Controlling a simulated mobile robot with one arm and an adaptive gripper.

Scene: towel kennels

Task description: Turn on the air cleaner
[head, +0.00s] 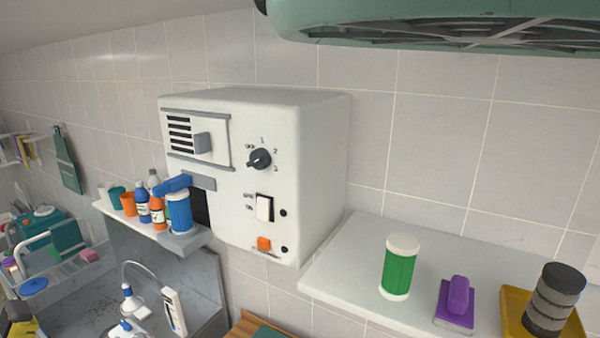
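A white box-shaped unit (315,170), which looks like the air cleaner, is fixed to the tiled wall. Its front has a slatted vent with a grey slider (203,142) at upper left. A dark rotary knob (259,159) has marks around it that seem to read OFF, 1, 2 and 3; its exact setting is unclear. Below is a white rocker switch (264,208) in a dark frame, with small labels on its left. An orange button (264,243) sits near the bottom edge. Whether the unit is running cannot be told. My gripper is not in view.
A right shelf (345,262) holds a green-and-white canister (399,267), a purple-handled brush (456,303) and a yellow tray (513,306) with dark stacked rolls. Bottles and a blue canister (179,212) crowd the left shelf. A green grilled housing (430,22) overhangs at upper right.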

